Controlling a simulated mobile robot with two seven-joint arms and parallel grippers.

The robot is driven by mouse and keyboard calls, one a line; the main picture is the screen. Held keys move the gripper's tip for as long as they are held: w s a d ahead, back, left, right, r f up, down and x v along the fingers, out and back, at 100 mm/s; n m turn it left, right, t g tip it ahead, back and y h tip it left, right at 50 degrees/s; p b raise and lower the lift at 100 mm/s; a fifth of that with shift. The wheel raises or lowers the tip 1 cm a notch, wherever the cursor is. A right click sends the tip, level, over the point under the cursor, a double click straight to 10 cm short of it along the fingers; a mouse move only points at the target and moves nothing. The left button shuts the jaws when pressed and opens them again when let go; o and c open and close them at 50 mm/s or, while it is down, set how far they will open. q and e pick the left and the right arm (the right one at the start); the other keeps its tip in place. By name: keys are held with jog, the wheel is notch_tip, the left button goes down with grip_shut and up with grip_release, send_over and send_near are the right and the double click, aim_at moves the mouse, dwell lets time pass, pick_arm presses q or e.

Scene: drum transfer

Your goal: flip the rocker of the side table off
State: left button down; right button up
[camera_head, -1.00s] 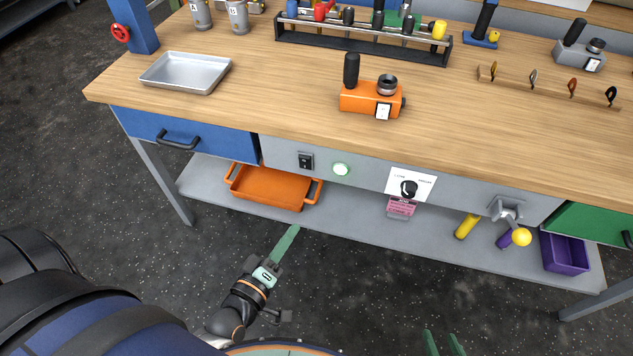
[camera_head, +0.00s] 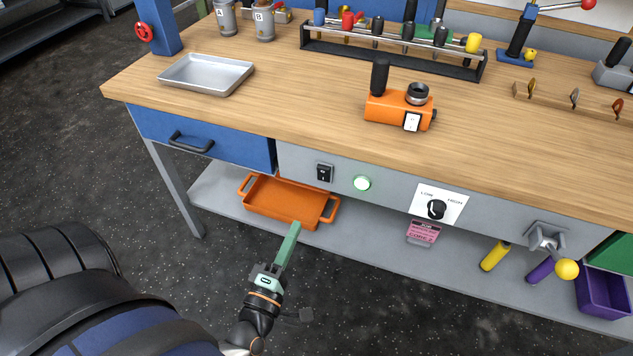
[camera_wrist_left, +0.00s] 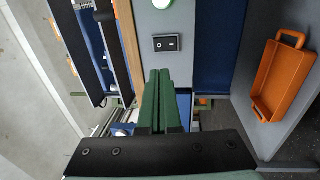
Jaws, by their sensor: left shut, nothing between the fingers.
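The black rocker (camera_head: 324,172) sits on the grey front panel of the side table (camera_head: 400,190), right of the blue drawer. It also shows in the left wrist view (camera_wrist_left: 167,43), ahead of the fingertips. A round green-white lamp (camera_head: 361,183) glows to its right. My left gripper (camera_head: 295,228) is shut and empty, its green fingers pointing toward the table, below the rocker in the head view. The closed fingers show in the left wrist view (camera_wrist_left: 157,74), apart from the rocker as far as I can tell. My right gripper is out of view.
An orange tray (camera_head: 245,190) lies on the lower shelf behind my left fingers. The blue drawer (camera_head: 205,138) has a protruding handle. A dial (camera_head: 437,209) and a yellow-knobbed lever (camera_head: 566,269) stand further right. The floor in front is clear.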

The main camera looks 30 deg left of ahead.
pick_arm(q)
send_near(321, 172)
jog(key=w, duration=0.2)
jog(key=x, duration=0.3)
jog(key=shift+w+a+r+b, duration=0.2)
jog(key=shift+w+a+b, duration=0.05)
jog(key=shift+a+b, duration=0.1)
jog(key=shift+w+a+r, duration=0.1)
jog(key=shift+w+a, duration=0.05)
jog(key=shift+w, duration=0.4)
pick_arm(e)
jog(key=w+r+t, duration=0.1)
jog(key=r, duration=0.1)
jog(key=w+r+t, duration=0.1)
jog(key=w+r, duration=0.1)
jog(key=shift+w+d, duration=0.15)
